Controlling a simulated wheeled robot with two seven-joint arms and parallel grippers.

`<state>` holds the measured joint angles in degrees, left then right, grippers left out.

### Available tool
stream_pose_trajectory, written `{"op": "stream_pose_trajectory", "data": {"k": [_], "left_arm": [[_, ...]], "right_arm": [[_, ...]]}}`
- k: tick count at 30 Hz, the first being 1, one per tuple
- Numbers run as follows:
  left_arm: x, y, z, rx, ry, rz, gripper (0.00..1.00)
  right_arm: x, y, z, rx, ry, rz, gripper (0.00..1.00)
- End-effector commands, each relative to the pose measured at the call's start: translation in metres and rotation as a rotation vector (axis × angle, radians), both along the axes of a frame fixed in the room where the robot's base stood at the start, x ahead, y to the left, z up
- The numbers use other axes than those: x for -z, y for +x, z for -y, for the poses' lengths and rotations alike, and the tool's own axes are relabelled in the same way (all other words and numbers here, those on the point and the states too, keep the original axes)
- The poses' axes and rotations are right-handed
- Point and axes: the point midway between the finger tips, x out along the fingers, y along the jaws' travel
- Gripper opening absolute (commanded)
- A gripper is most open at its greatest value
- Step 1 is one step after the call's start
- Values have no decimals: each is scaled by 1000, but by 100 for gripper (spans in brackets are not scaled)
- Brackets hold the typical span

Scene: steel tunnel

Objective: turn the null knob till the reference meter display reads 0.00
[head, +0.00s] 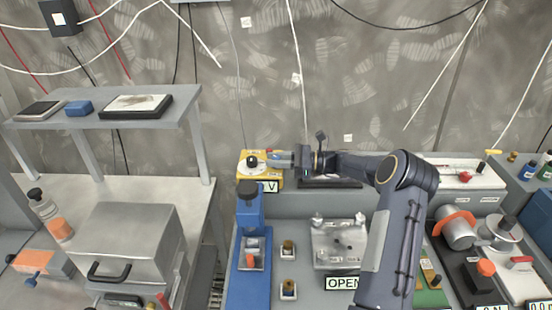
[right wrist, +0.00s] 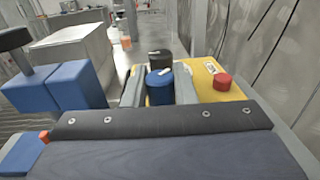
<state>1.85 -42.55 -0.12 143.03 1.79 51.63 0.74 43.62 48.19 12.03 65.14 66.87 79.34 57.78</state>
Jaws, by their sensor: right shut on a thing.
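A yellow box (head: 274,182) stands at the back of the bench, left of centre. A black knob (head: 252,161) on a white dial sits on its top. A white display (head: 270,187) at its front shows a "V"; its digits are hidden behind the blue press. My right gripper (head: 272,161) reaches the box from the right. In the right wrist view its two fingers are shut on a blue knob (right wrist: 159,87) with a white mark, and the black knob (right wrist: 160,58) stands just beyond. No label tells me which is the null knob. My left gripper is not in view.
A red knob (right wrist: 222,82) is on the yellow box beside the fingers. The blue press (head: 249,220) stands close in front. A steel fixture (head: 340,242) with an "OPEN" display (head: 342,283) is nearer. A grey case (head: 130,245) is at left.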

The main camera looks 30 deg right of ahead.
Motion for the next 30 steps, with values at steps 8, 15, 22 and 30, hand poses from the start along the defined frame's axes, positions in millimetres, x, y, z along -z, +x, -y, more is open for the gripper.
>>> {"op": "stream_pose_trajectory", "data": {"k": [8,15,22,30], "left_arm": [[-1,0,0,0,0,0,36],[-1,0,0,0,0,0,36],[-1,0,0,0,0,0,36],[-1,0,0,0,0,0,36]], "right_arm": [[0,0,0,-58,1,1,2],[0,0,0,-64,3,2,2],[-1,0,0,-63,2,2,34],[0,0,0,-63,1,2,45]]}}
